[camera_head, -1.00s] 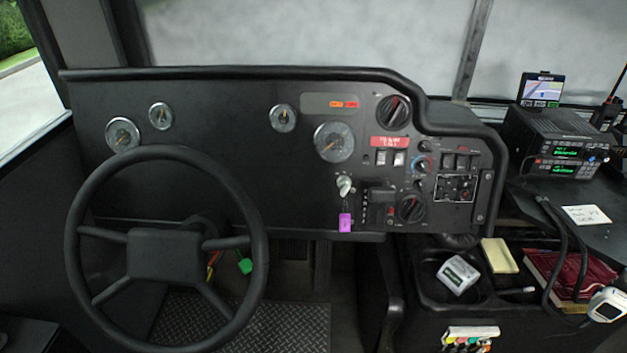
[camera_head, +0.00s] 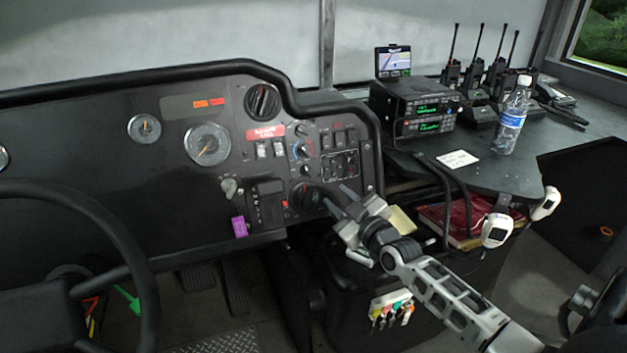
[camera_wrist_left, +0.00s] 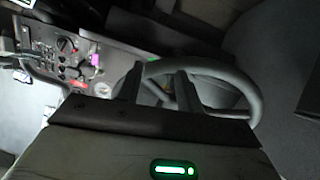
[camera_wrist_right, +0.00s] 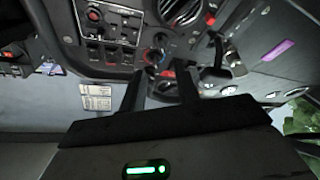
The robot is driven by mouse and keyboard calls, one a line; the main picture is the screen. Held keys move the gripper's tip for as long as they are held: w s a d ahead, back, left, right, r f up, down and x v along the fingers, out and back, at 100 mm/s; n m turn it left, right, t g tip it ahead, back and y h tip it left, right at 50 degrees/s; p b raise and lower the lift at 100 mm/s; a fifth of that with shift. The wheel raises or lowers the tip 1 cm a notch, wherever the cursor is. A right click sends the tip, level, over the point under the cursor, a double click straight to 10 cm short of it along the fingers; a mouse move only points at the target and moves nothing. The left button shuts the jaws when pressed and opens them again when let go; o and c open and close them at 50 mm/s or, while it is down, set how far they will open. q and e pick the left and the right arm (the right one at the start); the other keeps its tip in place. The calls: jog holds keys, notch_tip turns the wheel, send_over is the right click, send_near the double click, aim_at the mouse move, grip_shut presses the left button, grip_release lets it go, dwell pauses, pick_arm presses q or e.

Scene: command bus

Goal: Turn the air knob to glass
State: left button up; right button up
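I cannot read which one is marked air. My right gripper (camera_head: 338,200) is at the lower right of the panel, its front end overlapping the lower knob's right side in the head view; contact cannot be told. In the right wrist view my right gripper (camera_wrist_right: 160,75) is open, with the small coloured knob (camera_wrist_right: 158,48) showing between its fingers. My left gripper (camera_wrist_left: 159,70) is open and empty, above the steering wheel.
The steering wheel (camera_head: 125,250) is at the left. A key with a purple tag (camera_head: 239,227) hangs from the panel. Switches (camera_head: 338,138) sit beside the knobs. A radio (camera_head: 415,108), a bottle (camera_head: 513,118) and handheld radios (camera_head: 474,75) stand on the right shelf.

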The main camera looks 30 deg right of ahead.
aim_at(310, 173)
jog(key=w+b, duration=0.3)
jog(key=w, duration=0.8)
jog(key=shift+w+d, duration=0.1)
jog(key=shift+d, duration=0.05)
grip_shut()
